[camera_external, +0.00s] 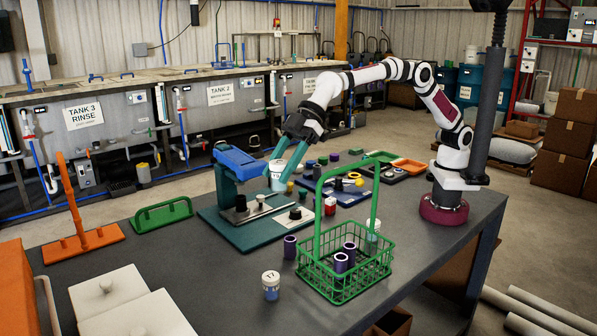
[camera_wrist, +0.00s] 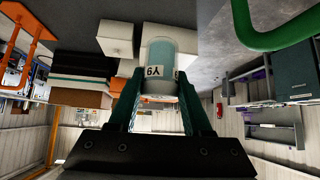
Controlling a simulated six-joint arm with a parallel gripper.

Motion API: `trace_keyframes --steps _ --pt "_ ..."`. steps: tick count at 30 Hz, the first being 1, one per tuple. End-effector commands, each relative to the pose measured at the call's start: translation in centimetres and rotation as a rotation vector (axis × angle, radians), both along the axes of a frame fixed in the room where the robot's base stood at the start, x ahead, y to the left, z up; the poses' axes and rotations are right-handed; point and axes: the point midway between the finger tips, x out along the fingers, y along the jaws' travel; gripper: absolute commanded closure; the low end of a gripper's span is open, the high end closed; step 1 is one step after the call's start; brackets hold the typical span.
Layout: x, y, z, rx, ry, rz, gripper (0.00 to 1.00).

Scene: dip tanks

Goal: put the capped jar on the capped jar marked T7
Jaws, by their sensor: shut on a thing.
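My gripper (camera_external: 284,157) is shut on a capped jar (camera_external: 277,176) with a pale lid, held in the air above the workbench near the blue-and-teal press. In the wrist view the held jar (camera_wrist: 168,62) sits between the two dark green fingers of my gripper (camera_wrist: 160,98), and its label reads Y9, turned over. The capped jar marked T7 (camera_external: 271,285) stands upright on the bench at the front, left of the green basket, with a white lid and blue contents. Nothing is on its lid. My gripper is behind it and well apart from it.
A lone purple cylinder (camera_external: 290,247) stands behind T7. The blue press (camera_external: 242,163) stands on a teal base. White lidded boxes (camera_external: 110,292) lie front left. Bench left of T7 is clear.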

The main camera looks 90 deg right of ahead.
Motion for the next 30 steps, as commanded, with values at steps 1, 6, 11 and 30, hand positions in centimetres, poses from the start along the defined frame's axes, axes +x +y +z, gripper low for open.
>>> trace_keyframes --steps 1,6,11,30 --pt "0.7 -1.1 0.2 0.002 0.001 0.026 1.00" --pt "2.5 -4.4 1.2 0.002 0.001 0.148 1.00" --pt "3.7 -6.7 2.2 0.002 -0.001 0.220 1.00" --pt "3.3 -4.7 -10.2 -0.002 0.002 0.238 1.00"
